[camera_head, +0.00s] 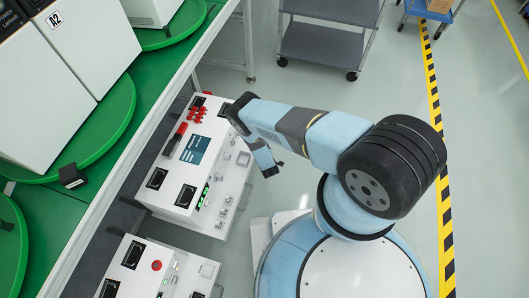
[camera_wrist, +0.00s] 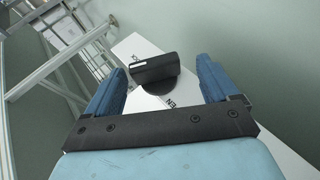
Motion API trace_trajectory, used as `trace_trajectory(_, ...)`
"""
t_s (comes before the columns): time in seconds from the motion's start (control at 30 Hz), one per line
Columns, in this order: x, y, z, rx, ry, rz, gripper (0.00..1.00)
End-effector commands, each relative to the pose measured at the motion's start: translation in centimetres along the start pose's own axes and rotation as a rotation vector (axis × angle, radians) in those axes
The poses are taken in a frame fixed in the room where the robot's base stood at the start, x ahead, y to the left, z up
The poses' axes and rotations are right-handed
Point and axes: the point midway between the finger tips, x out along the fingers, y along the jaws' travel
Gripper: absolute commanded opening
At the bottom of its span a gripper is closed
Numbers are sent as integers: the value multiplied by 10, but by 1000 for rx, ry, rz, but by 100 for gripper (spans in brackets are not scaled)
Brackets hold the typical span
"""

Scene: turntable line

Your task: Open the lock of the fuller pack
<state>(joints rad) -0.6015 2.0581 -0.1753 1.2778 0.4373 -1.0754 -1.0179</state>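Two white packs with panels on top show in the head view: a whole one (camera_head: 228,132) beside the green table, and a second (camera_head: 142,254) cut off by the bottom edge. The whole pack has a bright row of green lights (camera_head: 201,196); lights on the second are small and hard to read. My gripper (camera_head: 271,165) points down at the right side of the whole pack. In the wrist view, its blue fingers (camera_wrist: 166,88) are spread apart. A black lock lever (camera_wrist: 153,68) on a white, partly lettered surface shows between them, seemingly beyond the tips; contact cannot be told.
The green table (camera_head: 58,213) with round green turntables (camera_head: 112,118) and tall white boxes (camera_head: 48,100) stands at the left. A grey cart (camera_head: 320,43) and a blue cart (camera_head: 425,12) stand at the back.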

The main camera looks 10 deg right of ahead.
Motion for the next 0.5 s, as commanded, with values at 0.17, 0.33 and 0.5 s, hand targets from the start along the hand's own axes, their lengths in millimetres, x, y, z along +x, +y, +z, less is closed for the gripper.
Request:
trace_trajectory(0.17,-7,1,-1,0,0,1,87)
trace_trajectory(0.33,-30,1,-1,-1,0,0,87)
trace_trajectory(0.5,-64,-1,0,-1,-1,-1,87)
